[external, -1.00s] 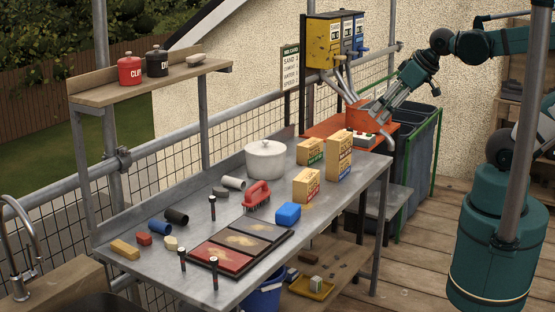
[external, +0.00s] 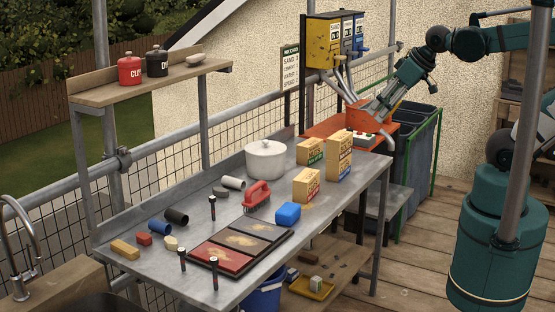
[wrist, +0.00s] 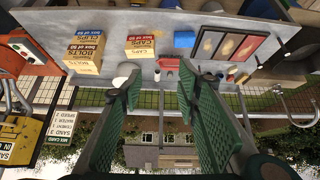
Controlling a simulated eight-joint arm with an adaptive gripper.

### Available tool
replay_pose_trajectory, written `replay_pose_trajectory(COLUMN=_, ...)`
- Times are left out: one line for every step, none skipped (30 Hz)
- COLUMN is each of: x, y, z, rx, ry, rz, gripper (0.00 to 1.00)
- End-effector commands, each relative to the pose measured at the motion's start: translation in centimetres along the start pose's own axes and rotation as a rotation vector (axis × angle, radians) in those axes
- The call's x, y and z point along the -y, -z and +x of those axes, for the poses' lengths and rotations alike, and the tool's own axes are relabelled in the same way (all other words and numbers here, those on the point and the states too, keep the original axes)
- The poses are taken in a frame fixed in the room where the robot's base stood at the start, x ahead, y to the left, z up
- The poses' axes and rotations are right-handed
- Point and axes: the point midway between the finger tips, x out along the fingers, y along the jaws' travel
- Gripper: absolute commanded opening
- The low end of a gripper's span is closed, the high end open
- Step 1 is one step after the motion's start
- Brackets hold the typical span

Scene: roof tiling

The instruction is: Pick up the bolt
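I cannot single out a loose bolt with certainty. My gripper (external: 372,112) is at the orange machine beyond the bench's far right end, away from the pegs. In the wrist view its two green fingers (wrist: 161,82) are spread, with nothing between them.
The bench (external: 128,271) holds a white lidded pot (external: 265,160), a red-handled brush (external: 257,194), a blue block (external: 288,213) and several yellow boxes (external: 306,186). The orange machine (external: 357,116) and yellow dispenser (external: 323,42) stand at its far end. The bench's front right corner is clear.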

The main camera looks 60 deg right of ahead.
Motion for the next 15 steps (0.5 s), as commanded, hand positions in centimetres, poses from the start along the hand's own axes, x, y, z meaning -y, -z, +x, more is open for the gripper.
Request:
replay_pose_trajectory(x=0.2, y=0.6, z=0.1, rx=0.004, ry=0.003, rz=-0.012, gripper=0.33)
replay_pose_trajectory(x=0.4, y=0.9, z=0.1, rx=0.007, ry=0.005, rz=-0.020, gripper=0.33)
replay_pose_trajectory(x=0.6, y=1.4, z=0.2, rx=0.012, ry=0.008, rz=-0.032, gripper=0.33)
replay_pose_trajectory(x=0.7, y=1.7, z=0.3, rx=0.017, ry=0.011, rz=-0.042, gripper=0.33)
replay_pose_trajectory(x=0.9, y=2.1, z=0.3, rx=0.021, ry=0.013, rz=-0.052, gripper=0.33)
replay_pose_trajectory(x=1.2, y=2.6, z=0.5, rx=0.027, ry=0.017, rz=-0.067, gripper=0.33)
replay_pose_trajectory(x=1.4, y=3.0, z=0.6, rx=0.031, ry=0.020, rz=-0.079, gripper=0.33)
replay_pose_trajectory(x=1.6, y=3.5, z=0.7, rx=0.035, ry=0.023, rz=-0.091, gripper=0.33)
replay_pose_trajectory(x=1.9, y=4.1, z=0.8, rx=0.041, ry=0.027, rz=-0.105, gripper=0.33)
replay_pose_trajectory(x=2.1, y=4.5, z=0.9, rx=0.046, ry=0.030, rz=-0.117, gripper=0.33)
replay_pose_trajectory(x=2.4, y=4.9, z=1.0, rx=0.051, ry=0.033, rz=-0.129, gripper=0.33)
replay_pose_trajectory(x=2.7, y=5.4, z=1.2, rx=0.057, ry=0.037, rz=-0.145, gripper=0.33)
replay_pose_trajectory(x=3.0, y=5.9, z=1.4, rx=0.061, ry=0.040, rz=-0.157, gripper=0.33)
replay_pose_trajectory(x=3.2, y=6.3, z=1.5, rx=0.065, ry=0.043, rz=-0.169, gripper=0.33)
replay_pose_trajectory(x=3.5, y=6.8, z=1.7, rx=0.071, ry=0.047, rz=-0.185, gripper=0.33)
